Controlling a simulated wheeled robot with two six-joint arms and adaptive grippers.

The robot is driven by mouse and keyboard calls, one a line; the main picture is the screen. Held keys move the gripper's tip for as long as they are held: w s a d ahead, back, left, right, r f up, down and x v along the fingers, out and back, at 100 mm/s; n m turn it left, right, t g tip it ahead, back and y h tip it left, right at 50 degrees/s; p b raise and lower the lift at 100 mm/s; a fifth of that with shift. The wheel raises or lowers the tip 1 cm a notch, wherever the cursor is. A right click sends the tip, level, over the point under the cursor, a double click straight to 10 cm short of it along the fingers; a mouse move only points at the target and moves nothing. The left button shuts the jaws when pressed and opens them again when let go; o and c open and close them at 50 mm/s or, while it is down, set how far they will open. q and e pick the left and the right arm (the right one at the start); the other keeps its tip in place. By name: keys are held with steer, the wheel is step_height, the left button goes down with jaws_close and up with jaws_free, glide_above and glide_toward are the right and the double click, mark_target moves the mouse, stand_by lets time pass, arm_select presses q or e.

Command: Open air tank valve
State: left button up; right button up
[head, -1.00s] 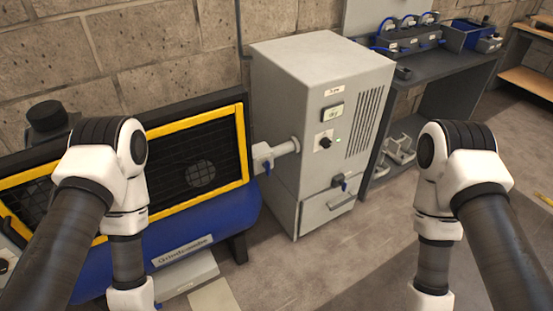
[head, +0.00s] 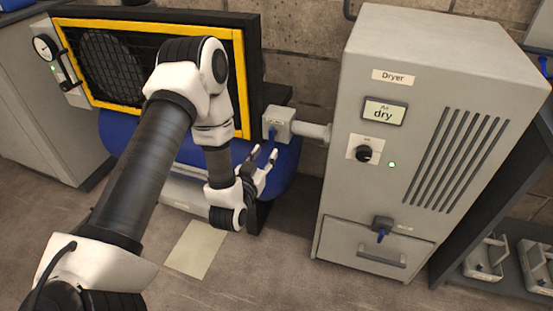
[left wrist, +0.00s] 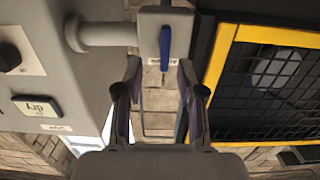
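The air tank valve is a small grey block (head: 280,122) on a pipe between the blue tank (head: 286,170) and the dryer. Its blue lever (head: 273,133) hangs down in the head view. In the left wrist view, which is upside down, the block (left wrist: 150,25) and lever (left wrist: 166,48) are at the top. My left gripper (head: 267,165) is open and empty, just below the lever. In the left wrist view its fingertips (left wrist: 160,74) are spread, with the lever's tip between them in the picture; I see no contact. My right gripper is out of view.
The grey dryer (head: 400,130) stands right of the valve, with a lit "dry" display, a knob and a lower blue-handled valve (head: 382,229). The yellow-framed grille (head: 152,30) is to the left. Floor in front is clear around a pale mat (head: 195,250).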

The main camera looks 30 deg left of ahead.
mark_target(270, 137)
arm_select(q)
steer(key=shift+w+a+r+t, duration=0.15)
steer(key=shift+w+a+r, duration=0.15)
steer(key=shift+w, duration=0.15)
steer(key=shift+w+a+r+t, duration=0.15)
steer(key=shift+w+a+r, duration=0.1)
steer(key=shift+w, duration=0.15)
steer(key=x, duration=0.6)
steer(key=shift+f, duration=0.15)
jaws_close()
